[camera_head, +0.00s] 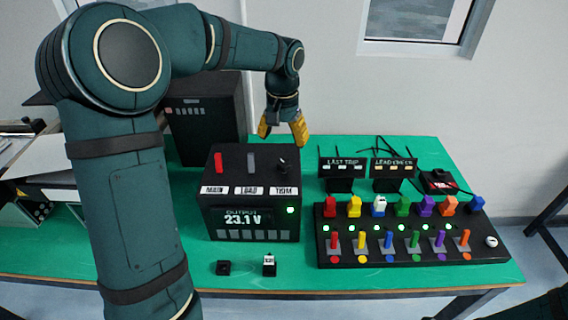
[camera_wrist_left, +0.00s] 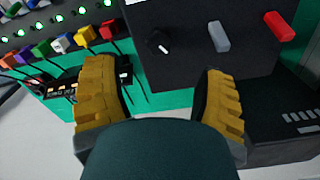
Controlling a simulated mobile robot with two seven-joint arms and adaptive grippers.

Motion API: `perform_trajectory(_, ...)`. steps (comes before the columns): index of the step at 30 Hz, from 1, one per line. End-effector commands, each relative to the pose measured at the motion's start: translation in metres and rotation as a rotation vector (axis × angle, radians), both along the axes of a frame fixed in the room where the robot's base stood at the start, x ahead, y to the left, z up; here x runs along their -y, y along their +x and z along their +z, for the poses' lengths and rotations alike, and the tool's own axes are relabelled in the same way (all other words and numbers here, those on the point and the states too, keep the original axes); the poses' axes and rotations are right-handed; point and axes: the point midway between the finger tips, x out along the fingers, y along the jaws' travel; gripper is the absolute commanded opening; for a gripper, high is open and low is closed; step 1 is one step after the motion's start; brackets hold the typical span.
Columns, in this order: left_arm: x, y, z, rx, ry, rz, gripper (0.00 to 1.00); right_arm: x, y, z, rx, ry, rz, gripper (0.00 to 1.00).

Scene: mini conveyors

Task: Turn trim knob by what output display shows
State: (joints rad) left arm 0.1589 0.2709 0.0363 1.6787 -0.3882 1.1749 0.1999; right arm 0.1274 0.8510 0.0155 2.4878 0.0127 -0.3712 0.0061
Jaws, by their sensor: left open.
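The black power box (camera_head: 250,222) stands on the green table with its output display (camera_head: 245,217) reading 23.1 V and a green light lit beside it. The trim knob (camera_head: 281,166), small and black with a pale pointer mark, sits on the box's top right above the TRIM label; it also shows in the left wrist view (camera_wrist_left: 158,42). My left gripper (camera_head: 283,130) is open and empty, above and behind the knob and apart from it. In the left wrist view its yellow fingers (camera_wrist_left: 158,72) are spread, with the knob beyond them. My right gripper is not in view.
A red switch (camera_head: 218,162) and a grey switch (camera_head: 251,162) stand left of the knob. A black panel (camera_head: 400,247) with coloured plugs and levers lies to the right. Two small signs stand behind it. A dark cabinet (camera_head: 205,130) is behind left.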

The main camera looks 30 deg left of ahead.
Motion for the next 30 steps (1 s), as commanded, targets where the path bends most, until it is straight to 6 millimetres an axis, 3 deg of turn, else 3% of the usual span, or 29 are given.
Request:
perform_trajectory(3,0.000,0.000,-0.028,-0.004,0.000,-0.001,0.71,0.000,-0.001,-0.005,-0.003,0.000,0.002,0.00)
perform_trajectory(12,0.000,0.000,-0.075,-0.003,-0.001,0.000,0.71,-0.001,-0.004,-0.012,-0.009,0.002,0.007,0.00)
perform_trajectory(18,0.000,0.000,-0.088,-0.002,0.001,-0.001,0.71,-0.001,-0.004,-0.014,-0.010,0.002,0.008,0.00)
perform_trajectory(27,0.000,0.000,-0.089,0.000,0.000,-0.001,0.71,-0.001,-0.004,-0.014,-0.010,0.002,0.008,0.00)
perform_trajectory(28,0.000,0.000,-0.089,0.000,0.000,-0.001,0.65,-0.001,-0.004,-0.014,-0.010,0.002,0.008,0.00)
perform_trajectory(30,0.000,0.000,-0.089,0.000,0.000,-0.001,0.40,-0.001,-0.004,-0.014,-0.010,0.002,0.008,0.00)
